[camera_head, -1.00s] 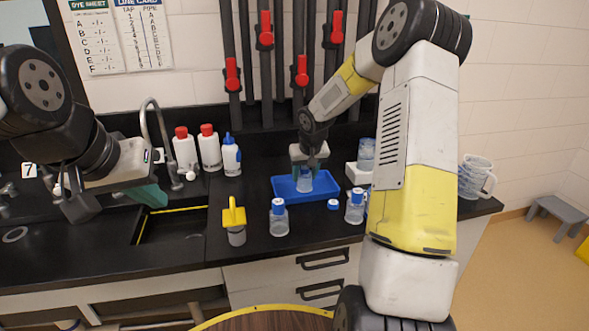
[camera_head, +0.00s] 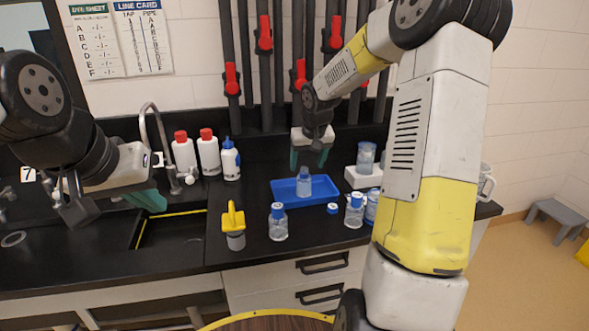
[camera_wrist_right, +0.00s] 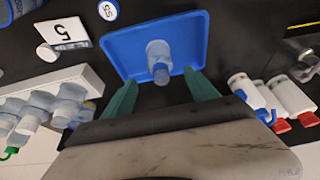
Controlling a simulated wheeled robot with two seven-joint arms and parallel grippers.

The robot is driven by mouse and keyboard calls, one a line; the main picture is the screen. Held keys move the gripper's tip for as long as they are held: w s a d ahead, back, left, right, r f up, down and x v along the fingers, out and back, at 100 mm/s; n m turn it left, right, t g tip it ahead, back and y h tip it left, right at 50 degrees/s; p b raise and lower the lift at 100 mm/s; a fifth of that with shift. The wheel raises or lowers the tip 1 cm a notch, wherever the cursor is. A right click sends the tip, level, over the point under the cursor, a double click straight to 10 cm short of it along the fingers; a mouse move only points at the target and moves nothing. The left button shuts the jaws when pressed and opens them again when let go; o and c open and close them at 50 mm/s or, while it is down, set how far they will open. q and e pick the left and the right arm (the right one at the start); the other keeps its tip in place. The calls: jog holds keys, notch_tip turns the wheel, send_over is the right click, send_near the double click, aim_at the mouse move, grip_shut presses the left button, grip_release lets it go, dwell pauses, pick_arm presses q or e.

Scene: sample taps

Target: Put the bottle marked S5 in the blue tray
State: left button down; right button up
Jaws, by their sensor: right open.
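The blue tray (camera_head: 283,191) sits on the black counter. A clear, uncapped bottle (camera_head: 304,184) stands in it; no S5 mark is readable on the bottle. It also shows inside the tray in the right wrist view (camera_wrist_right: 158,62). A loose blue cap marked S5 (camera_wrist_right: 108,10) lies on the counter beside the tray; it shows in the head view too (camera_head: 333,208). My right gripper (camera_head: 311,158) is open and empty above and behind the bottle, apart from it. My left gripper (camera_head: 148,199) hangs by the sink; its finger gap is unclear.
Blue-capped bottles (camera_head: 278,223) (camera_head: 354,209) stand in front of the tray. Red-capped white bottles (camera_head: 208,153) stand at the back left. A white rack (camera_head: 361,178) with a clear bottle is right of the tray.

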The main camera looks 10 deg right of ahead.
jog(key=s+a+r, duration=0.2)
jog(key=s+r, duration=1)
jog(key=s, duration=0.2)
jog(key=s+a+t+y, duration=0.1)
jog(key=s+a+y, duration=0.1)
jog(key=s, duration=1.5)
jog(key=shift+s+a+r+t, duration=0.2)
jog(key=shift+a+r+t, duration=0.1)
jog(key=shift+a+r, duration=0.25)
jog(key=shift+a, duration=0.1)
